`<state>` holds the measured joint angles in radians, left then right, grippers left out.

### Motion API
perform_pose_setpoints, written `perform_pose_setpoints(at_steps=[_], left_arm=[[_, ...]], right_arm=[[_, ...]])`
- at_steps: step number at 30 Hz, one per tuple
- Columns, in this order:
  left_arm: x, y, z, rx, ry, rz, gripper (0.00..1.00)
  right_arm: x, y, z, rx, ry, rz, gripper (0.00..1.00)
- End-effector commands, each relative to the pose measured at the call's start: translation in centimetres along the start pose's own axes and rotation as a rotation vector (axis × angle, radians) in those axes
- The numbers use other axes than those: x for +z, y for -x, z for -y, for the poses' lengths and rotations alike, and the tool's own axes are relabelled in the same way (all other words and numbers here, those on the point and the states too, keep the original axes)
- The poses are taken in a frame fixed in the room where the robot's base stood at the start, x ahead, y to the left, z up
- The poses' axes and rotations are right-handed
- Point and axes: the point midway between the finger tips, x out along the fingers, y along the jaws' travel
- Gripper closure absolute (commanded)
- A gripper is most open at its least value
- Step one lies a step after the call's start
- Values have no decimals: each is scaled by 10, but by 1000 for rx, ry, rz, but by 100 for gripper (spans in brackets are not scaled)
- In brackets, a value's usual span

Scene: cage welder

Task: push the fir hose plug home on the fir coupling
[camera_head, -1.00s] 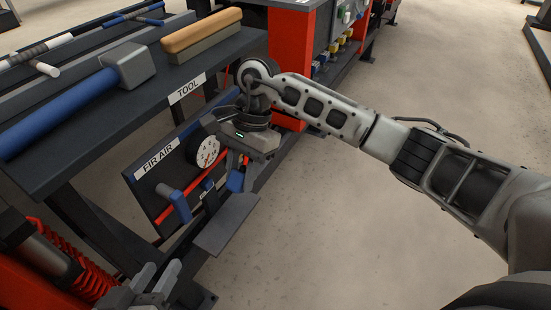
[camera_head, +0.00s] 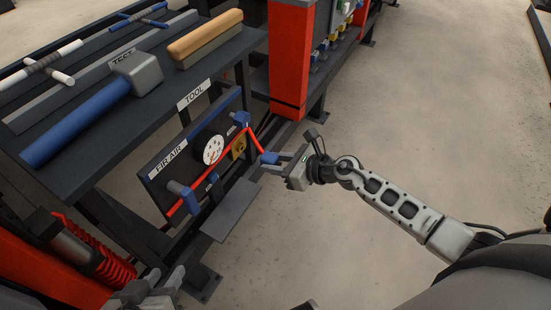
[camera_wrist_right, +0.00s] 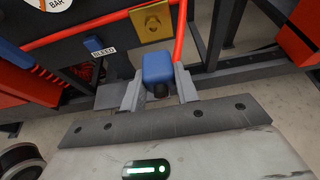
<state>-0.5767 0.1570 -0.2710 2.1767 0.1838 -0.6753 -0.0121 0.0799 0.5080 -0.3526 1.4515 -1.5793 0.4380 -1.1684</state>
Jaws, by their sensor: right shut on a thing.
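The fir hose plug (camera_head: 268,158) is a blue block with a red hose. My right gripper (camera_head: 273,164) is shut on it, off the panel's right side; the wrist view shows the plug (camera_wrist_right: 158,68) between the fingers (camera_wrist_right: 159,90). The fir coupling seems to be the brass fitting on a yellow plate (camera_head: 239,147) on the FIR AIR panel (camera_head: 158,184). In the wrist view the brass fitting (camera_wrist_right: 152,22) is bare, beyond the plug and apart from it. My left gripper (camera_head: 153,290) is at the lower left, fingers apart, apparently empty.
The panel carries a round gauge (camera_head: 213,150), a blue handle (camera_head: 180,190) and a blue fitting (camera_head: 242,119). A grey plate (camera_head: 230,208) juts out below. The floor to the right is clear.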

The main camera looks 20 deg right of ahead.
Motion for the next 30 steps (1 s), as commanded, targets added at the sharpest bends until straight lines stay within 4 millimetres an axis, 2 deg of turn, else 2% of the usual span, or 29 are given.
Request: perform_pose_setpoints(at_steps=[11, 30], left_arm=[[0, 0, 0, 0, 0, -1, 64], [2, -1, 0, 2, 1, 2, 64]], right_arm=[[3, -4, 0, 4, 2, 2, 92], [22, -51, -1, 5, 2, 1, 92]])
